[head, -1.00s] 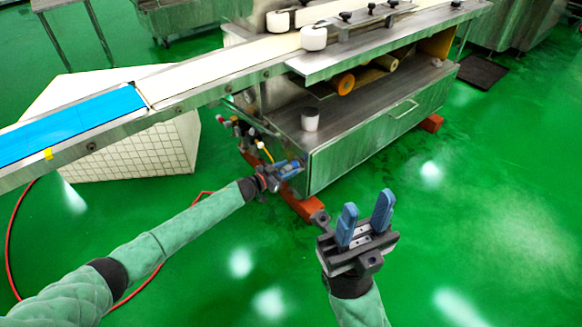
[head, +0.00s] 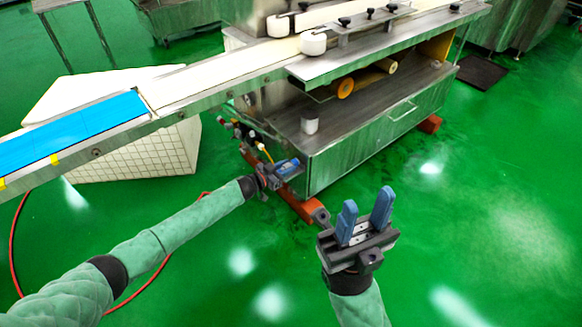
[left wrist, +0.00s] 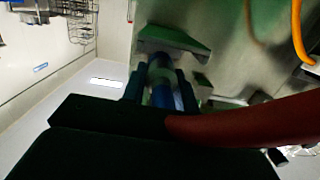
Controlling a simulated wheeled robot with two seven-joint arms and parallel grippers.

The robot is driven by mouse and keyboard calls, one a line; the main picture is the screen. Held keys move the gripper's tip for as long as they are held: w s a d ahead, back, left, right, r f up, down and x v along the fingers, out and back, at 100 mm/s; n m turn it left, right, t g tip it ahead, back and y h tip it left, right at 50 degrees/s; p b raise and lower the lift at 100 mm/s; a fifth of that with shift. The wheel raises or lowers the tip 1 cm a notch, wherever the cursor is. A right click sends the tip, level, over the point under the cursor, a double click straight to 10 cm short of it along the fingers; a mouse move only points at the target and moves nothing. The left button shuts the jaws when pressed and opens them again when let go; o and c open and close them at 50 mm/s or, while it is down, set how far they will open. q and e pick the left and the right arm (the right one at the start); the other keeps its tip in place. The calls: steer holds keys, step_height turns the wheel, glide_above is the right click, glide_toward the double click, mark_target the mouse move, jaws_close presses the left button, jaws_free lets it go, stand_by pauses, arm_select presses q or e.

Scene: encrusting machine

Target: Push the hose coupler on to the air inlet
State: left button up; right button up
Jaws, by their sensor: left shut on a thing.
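The blue hose coupler (left wrist: 162,88) is between the fingers of my left gripper in the left wrist view, partly hidden by them. My left gripper (head: 288,168) is shut on it at the lower left corner of the machine, close to the metal side. A dark red hose (left wrist: 245,122) crosses the lower right of the left wrist view. The air inlet cannot be made out clearly; whether the coupler touches it cannot be told. My right gripper (head: 366,218) is open and empty, its blue fingers pointing up over the floor.
The steel machine cabinet (head: 375,135) stands on orange-red feet. Small fittings (head: 238,132) and a yellow hose (head: 265,152) are on its left end. A conveyor with a blue belt (head: 70,130) extends left above a white tiled block (head: 150,155).

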arm_select(q)
steer(key=shift+r+p, duration=1.05)
steer(key=shift+r, duration=0.1)
